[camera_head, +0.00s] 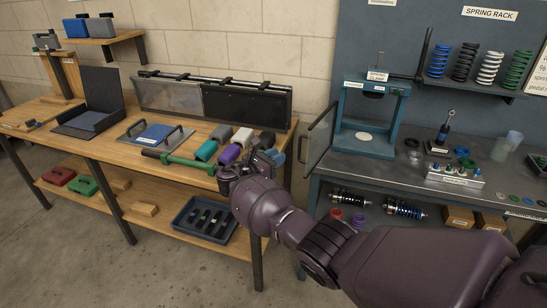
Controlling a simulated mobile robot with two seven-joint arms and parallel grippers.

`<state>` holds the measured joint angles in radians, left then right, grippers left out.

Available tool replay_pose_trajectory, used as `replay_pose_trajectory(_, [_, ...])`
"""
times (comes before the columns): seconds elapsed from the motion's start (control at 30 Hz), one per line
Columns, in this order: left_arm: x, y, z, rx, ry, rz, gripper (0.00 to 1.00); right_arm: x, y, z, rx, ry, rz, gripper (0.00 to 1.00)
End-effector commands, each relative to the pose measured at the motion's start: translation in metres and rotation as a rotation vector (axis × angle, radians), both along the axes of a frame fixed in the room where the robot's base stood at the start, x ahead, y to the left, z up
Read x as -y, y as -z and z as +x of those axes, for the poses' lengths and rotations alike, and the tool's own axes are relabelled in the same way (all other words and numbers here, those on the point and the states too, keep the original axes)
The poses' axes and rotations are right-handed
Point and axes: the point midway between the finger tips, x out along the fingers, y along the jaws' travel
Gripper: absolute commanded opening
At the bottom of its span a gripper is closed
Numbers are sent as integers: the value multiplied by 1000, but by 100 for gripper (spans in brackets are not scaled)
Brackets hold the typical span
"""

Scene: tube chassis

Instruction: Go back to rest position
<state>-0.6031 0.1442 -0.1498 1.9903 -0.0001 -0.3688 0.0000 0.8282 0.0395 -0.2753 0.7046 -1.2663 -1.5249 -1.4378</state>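My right arm comes in from the lower right, and my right gripper (226,174) is at the front right edge of the wooden table (113,155). It is close to the end of a green bar (185,161) that lies near the table's front edge. The gripper is dark, small and partly hidden by its own wrist, so I cannot see whether its fingers are open or touch the bar. My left gripper is not in view.
Coloured cylinders, among them a purple one (229,154) and a blue one (206,150), stand right beside the gripper. A grey bench (400,175) with a blue press frame (369,115) and an open clear guard (319,138) is to the right. A dark tray (204,220) is on the lower shelf.

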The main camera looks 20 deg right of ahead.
Motion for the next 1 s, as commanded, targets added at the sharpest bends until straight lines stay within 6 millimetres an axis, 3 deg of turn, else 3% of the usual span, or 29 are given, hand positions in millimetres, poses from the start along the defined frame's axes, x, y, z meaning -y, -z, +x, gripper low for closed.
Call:
replay_pose_trajectory(0.47, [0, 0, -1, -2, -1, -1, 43, 1, 0, 0, 1, 1, 0, 22])
replay_pose_trajectory(0.67, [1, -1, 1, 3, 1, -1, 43, -2, 2, 5, 98, -33, 54, 22])
replay_pose_trajectory(0.83, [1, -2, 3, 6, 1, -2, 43, -20, 3, 27, 300, -156, 295, 22])
replay_pose_trajectory(1.0, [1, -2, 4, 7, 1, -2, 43, -57, -20, 53, 566, -294, 670, 22])
